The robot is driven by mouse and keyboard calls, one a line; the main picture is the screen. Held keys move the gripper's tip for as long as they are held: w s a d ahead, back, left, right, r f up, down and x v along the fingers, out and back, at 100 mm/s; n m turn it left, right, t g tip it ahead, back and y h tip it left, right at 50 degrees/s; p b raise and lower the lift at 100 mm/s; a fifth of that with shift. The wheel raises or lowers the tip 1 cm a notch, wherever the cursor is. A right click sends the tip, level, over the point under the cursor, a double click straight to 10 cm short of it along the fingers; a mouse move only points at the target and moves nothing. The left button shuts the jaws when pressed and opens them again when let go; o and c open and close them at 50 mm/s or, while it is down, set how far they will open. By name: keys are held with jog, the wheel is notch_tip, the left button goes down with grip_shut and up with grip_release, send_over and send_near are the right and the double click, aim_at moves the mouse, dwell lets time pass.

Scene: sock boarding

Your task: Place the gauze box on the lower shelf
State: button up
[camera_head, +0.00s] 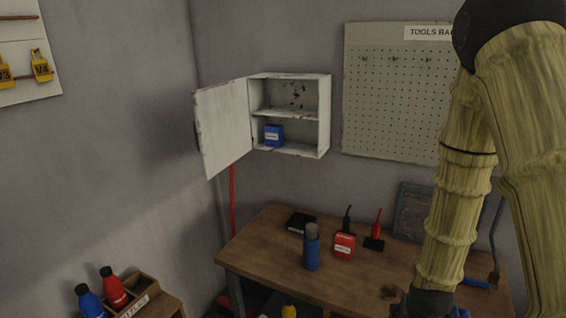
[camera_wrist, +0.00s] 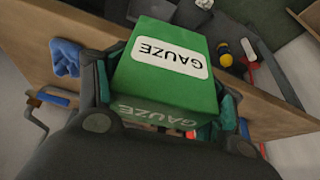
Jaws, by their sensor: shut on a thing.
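The green gauze box (camera_wrist: 166,66) with a white GAUZE label fills the middle of the wrist view. My gripper (camera_wrist: 165,90) is shut on it, with a finger on each side. In the head view the box and my fingers are out of sight; only my arm shows at the right. The open white wall cabinet (camera_head: 325,115) hangs at the back. Its upper shelf (camera_head: 290,113) looks empty. Its lower shelf (camera_head: 302,150) holds a blue box (camera_head: 273,135) at the left, with bare room to the right of it.
The cabinet door (camera_head: 225,125) stands open to the left. A wooden workbench (camera_head: 270,240) below bears a blue bottle (camera_head: 311,248), a red box (camera_head: 344,246) and dark tools. A pegboard (camera_head: 385,110) hangs right of the cabinet. A blue glove-like thing (camera_wrist: 66,57) lies by the wooden surface.

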jog(key=w+a+f+n, duration=0.1)
jog(key=a, duration=0.3)
jog(key=w+a+f+n, duration=0.1)
jog(key=w+a, duration=0.1)
jog(key=a, duration=0.2)
jog(key=w+a+f, duration=0.1)
jog(key=a, duration=0.3)
jog(key=shift+w+a+n+y, duration=0.1)
jog(key=shift+w+n+y, duration=0.3)
jog(key=a+f, duration=0.1)
jog(key=a, duration=0.2)
jog(key=a+n, duration=0.1)
jog(key=a, duration=0.3)
jog(key=a+f+n+y, duration=0.1)
jog(key=a, duration=0.2)
jog(key=shift+s+a+f, duration=0.1)
jog(key=shift+a+f, duration=0.15)
jog(key=shift+f, duration=0.05)
jog(key=shift+f, duration=0.1)
